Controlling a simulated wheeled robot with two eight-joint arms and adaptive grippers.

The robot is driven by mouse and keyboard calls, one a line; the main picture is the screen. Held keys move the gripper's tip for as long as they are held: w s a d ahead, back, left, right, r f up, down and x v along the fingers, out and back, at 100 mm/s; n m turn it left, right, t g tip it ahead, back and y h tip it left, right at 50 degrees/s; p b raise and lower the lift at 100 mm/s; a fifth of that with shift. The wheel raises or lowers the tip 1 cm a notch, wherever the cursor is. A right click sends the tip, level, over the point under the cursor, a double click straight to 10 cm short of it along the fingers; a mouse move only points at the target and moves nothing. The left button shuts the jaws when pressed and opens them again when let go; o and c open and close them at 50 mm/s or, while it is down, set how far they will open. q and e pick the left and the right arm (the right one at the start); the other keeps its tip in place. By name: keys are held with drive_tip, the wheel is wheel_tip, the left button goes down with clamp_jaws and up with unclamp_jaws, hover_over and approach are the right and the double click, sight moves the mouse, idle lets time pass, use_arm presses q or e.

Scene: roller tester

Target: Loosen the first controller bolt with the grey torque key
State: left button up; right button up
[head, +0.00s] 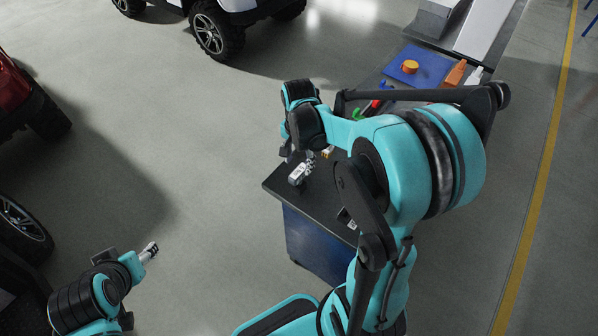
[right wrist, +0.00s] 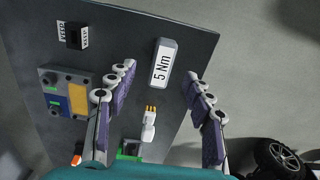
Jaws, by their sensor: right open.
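The grey torque key (right wrist: 164,65), a block labelled "5 Nm", lies on the dark tabletop in the right wrist view. My right gripper (right wrist: 160,74) is open above it, one finger on each side, with no clear contact visible. In the head view my right gripper (head: 306,163) is over the near left end of the bench, partly hidden by my arm. A grey unit (right wrist: 68,92) with round bolt-like spots and blue, green and yellow faces, apparently the controller, lies left of the fingers. My left gripper (head: 149,252) is over the floor, away from the bench; its jaws are too small to read.
A small black labelled box (right wrist: 73,36) stands near the table edge. A white part with orange prongs (right wrist: 149,122) lies below the key. Farther along the bench are a blue mat (head: 425,70) with an orange round item (head: 410,66) and an orange bottle (head: 456,72). Vehicles stand beyond open floor.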

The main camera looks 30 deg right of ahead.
sight(299, 171)
wheel_tip(299, 171, down, 3)
drive_tip(key=shift+w+r+b, duration=0.1)
drive_tip(key=shift+w+b, duration=0.05)
drive_tip(key=shift+b, duration=0.3)
drive_tip(key=shift+d+f, duration=0.15)
drive_tip(key=shift+f, duration=0.15)
drive_tip(key=f, duration=0.1)
drive_tip(key=f+b, duration=0.1)
drive_tip(key=f, duration=0.1)
drive_tip(key=f+b, duration=0.1)
drive_tip(key=shift+w+d+f, duration=0.1)
drive_tip(key=shift+w+f, duration=0.1)
drive_tip(key=shift+w, duration=0.1)
clamp_jaws()
